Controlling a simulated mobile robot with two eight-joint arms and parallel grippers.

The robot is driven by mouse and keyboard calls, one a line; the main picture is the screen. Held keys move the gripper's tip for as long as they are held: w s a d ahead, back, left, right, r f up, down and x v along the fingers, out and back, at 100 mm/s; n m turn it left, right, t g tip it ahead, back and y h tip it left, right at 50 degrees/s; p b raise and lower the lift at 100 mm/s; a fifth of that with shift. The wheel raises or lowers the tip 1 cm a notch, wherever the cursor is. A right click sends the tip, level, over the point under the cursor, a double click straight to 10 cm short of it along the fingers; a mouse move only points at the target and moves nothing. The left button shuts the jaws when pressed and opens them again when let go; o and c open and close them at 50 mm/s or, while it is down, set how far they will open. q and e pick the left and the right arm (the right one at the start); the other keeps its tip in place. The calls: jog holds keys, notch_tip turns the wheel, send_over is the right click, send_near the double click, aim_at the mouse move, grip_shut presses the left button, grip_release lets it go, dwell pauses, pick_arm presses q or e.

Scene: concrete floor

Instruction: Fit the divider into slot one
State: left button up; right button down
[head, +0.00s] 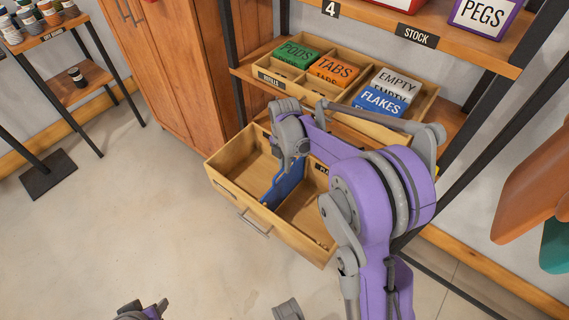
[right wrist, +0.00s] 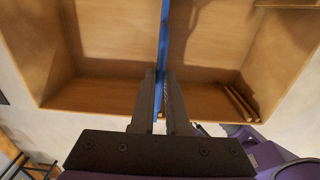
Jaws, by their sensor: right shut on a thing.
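The blue divider (head: 284,188) stands upright inside the open wooden drawer (head: 226,192), crosswise between its front and back walls in the head view. My right gripper (right wrist: 161,78) is shut on the divider, which shows edge-on as a thin blue strip in the right wrist view (right wrist: 163,40). In the head view my right arm hides the gripper's fingertips and part of the drawer. I cannot tell whether the divider's lower edge sits in a slot.
Thin wooden strips (right wrist: 241,103) lie along the right side in the right wrist view. Above the drawer, a shelf tray (head: 262,76) holds boxes marked PODS, TABS, EMPTY and FLAKES. A wooden cabinet (head: 175,60) stands behind left. The floor in front is clear.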

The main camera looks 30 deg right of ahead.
jog(key=shift+f+b, duration=0.35)
jog(key=shift+f, duration=0.25)
jog(key=c, duration=0.8)
grip_release()
jog(key=shift+r, duration=0.1)
jog(key=shift+c, duration=0.2)
notch_tip(320, 180, up, 11)
jog(key=p, duration=0.1)
